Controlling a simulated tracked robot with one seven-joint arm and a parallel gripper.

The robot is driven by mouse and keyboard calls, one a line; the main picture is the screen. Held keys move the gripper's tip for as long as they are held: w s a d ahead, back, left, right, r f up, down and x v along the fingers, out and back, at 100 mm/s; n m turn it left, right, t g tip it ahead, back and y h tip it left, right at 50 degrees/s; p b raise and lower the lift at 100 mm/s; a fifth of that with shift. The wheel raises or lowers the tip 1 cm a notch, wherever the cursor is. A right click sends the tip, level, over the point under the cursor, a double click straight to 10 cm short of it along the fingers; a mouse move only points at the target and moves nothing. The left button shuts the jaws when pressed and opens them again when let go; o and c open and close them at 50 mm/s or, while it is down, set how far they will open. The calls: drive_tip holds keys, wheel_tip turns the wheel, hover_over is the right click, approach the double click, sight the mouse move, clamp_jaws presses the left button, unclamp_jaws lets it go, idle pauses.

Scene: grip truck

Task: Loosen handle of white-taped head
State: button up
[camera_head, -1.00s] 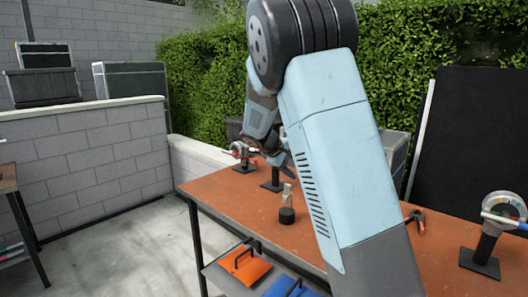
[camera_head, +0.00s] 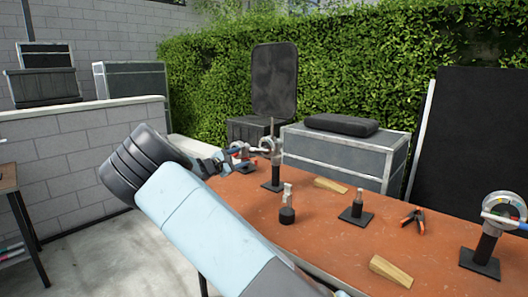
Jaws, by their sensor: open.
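Several grip heads stand on the orange-brown table. A head with a red part and a pale ring (camera_head: 239,150) is at the table's far left. Beside it, a head on a dark post (camera_head: 268,145) carries a thin rod up to a black panel. A third head (camera_head: 503,209) at the right has a pale round disc and a white-and-blue handle, on a black post. White tape cannot be told clearly on any of them. My gripper (camera_head: 228,160) is open, just left of the far-left head; contact cannot be told at this size.
Table (camera_head: 320,235) holds two wooden wedges (camera_head: 391,270) (camera_head: 330,185), two small posts (camera_head: 287,213) (camera_head: 357,208) and an orange-tipped clamp (camera_head: 413,219). A black panel (camera_head: 274,80) stands above the back edge. Grey cases (camera_head: 340,155) stand behind.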

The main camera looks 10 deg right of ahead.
sight(259, 151)
drive_tip(key=x, duration=1.3)
drive_tip(key=shift+w+d, duration=0.2)
drive_tip(key=shift+d, duration=0.1)
drive_tip(key=shift+f, duration=0.1)
clamp_jaws()
drive_tip(key=shift+d, duration=0.4)
drive_tip(key=shift+a, duration=0.25)
